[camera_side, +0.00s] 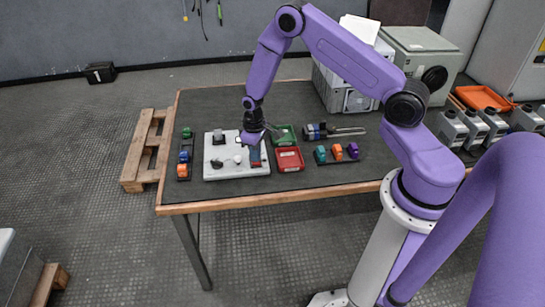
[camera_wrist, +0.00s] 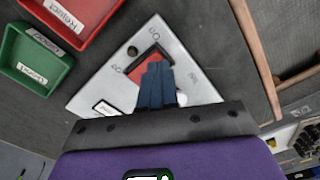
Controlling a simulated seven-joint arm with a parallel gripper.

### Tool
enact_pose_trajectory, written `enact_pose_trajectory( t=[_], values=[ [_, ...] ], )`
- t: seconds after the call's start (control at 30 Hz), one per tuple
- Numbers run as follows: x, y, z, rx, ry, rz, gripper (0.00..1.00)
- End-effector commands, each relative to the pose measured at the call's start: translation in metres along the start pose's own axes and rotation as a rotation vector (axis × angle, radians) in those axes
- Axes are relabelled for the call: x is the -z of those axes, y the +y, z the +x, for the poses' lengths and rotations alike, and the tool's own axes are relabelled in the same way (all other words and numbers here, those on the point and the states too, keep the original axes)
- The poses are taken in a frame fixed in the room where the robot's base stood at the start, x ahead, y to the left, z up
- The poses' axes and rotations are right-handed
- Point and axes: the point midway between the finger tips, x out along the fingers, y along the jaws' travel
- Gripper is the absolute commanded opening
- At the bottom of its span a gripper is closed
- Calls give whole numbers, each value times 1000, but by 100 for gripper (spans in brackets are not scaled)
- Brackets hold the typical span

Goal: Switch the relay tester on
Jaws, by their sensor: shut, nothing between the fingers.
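The relay tester is a pale panel (camera_side: 213,172) near the front left of the table. It also fills the middle of the wrist view (camera_wrist: 92,90). A red rocker switch (camera_wrist: 136,66) in a dark frame sits on it, with "On" and "Off" lettering beside it. My gripper (camera_wrist: 155,68) is shut and empty, its blue fingers pointing at the rocker and covering much of it. I cannot tell whether they touch it, or which way the rocker is tilted. In the side view my gripper (camera_side: 252,142) is low over the panel's right part.
Beside the panel are a green tray (camera_side: 285,133) and a red tray (camera_side: 289,160). Coloured parts stand on a left rack (camera_side: 184,156) and a right rack (camera_side: 338,154). A dark knob (camera_side: 216,164) and a black block (camera_side: 219,138) stand on the panel.

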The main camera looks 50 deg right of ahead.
Motion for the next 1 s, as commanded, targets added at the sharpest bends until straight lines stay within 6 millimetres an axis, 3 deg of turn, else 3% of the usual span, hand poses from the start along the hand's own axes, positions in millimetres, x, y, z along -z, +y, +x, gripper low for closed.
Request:
enact_pose_trajectory(
  t=[1.0],
  values=[
    [0,0,6,0,1,0,0]
  ],
)
